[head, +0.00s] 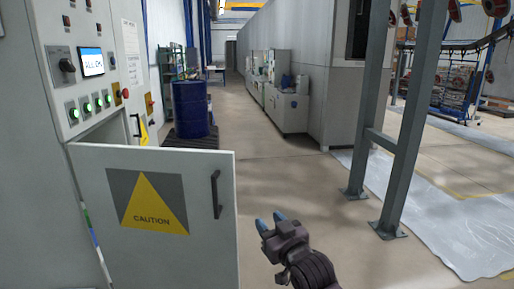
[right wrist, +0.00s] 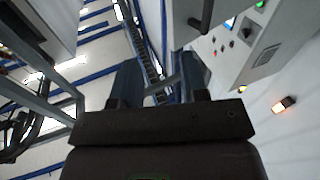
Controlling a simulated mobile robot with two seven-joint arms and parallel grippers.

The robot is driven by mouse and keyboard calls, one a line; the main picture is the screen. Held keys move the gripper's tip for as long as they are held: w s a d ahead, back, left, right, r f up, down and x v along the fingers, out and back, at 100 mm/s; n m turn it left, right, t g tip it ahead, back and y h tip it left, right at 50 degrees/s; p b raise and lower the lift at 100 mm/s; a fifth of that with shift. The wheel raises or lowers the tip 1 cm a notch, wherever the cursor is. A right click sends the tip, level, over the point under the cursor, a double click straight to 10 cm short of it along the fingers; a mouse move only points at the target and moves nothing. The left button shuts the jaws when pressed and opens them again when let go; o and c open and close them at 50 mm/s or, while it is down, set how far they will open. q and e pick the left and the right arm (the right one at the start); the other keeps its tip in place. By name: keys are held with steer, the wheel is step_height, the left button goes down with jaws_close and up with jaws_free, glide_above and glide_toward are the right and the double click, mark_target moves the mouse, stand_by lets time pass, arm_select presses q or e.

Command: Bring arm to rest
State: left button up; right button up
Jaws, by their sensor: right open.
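My right gripper (head: 270,225) shows at the bottom middle of the head view, to the right of an open cabinet door (head: 207,247) and apart from it. Its two blue-tipped fingers are apart with nothing between them. In the right wrist view, the fingers (right wrist: 160,85) point up toward the ceiling, spread and empty. My left gripper is not in the head view.
A control cabinet (head: 25,130) stands at the left, its door with a caution sign swung out. A blue barrel (head: 191,110) stands behind it. Grey steel posts (head: 405,130) rise at the right. Floor between is clear.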

steer(key=s+d+f+m+g+h, duration=0.1)
steer(key=s+d+f+m+h, duration=0.4)
steer(key=s+d+f, duration=0.9)
steer(key=s+d+f+g+h, duration=0.2)
steer(key=s+d+f, duration=0.3)
steer(key=s+f, duration=0.2)
steer(key=s+d+f+g+h, duration=0.1)
steer(key=s+d+f+h, duration=0.1)
steer(key=s+d+f, duration=0.3)
steer(key=s+f, duration=0.2)
steer(key=s, duration=0.2)
steer(key=shift+d+g, duration=0.35)
steer(key=shift+g, duration=0.05)
